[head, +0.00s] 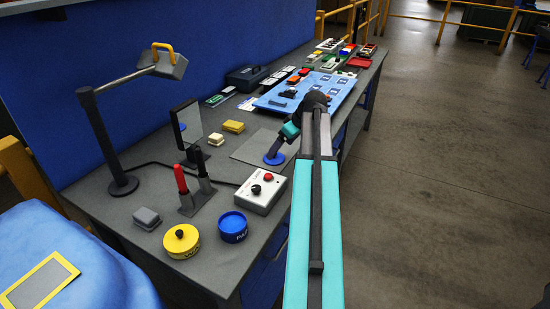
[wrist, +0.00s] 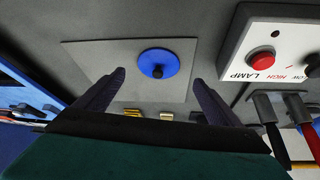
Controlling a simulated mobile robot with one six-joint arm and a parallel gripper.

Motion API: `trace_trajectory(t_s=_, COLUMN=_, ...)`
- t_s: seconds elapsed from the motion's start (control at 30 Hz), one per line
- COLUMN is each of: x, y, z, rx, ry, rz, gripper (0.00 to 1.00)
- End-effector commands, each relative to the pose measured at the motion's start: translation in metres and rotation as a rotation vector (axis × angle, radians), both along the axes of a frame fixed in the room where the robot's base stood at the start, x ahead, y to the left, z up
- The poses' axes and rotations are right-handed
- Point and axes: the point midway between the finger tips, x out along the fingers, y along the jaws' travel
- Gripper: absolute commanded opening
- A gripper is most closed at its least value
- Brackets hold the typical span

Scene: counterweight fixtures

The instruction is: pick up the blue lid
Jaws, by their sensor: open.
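The blue lid (wrist: 158,61) is a flat round disc with a dark knob at its centre, lying on a grey mat (wrist: 90,55). In the head view the lid (head: 274,159) shows on the mat (head: 246,150), partly behind my arm. My gripper (wrist: 160,80) is open and empty in the wrist view, its two dark fingers spread to either side below the lid in the picture. In the head view my gripper (head: 279,149) is above the lid, and I cannot tell the exact gap.
A white lamp box (head: 261,192) with a red and a black knob stands nearby. A blue pot (head: 233,227) and a yellow pot (head: 181,241) with a knobbed lid are at the front. Upright red and black handles (head: 182,180), a mirror (head: 187,125) and a lamp (head: 122,184) stand to the left.

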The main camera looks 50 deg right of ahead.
Motion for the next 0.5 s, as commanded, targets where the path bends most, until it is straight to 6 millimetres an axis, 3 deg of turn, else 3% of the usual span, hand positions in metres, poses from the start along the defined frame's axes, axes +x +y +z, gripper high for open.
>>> trace_trajectory(t_s=0.5, x=0.0027, y=-0.0005, z=-0.0046, rx=-0.001, ry=0.0, rz=0.0, gripper=0.88)
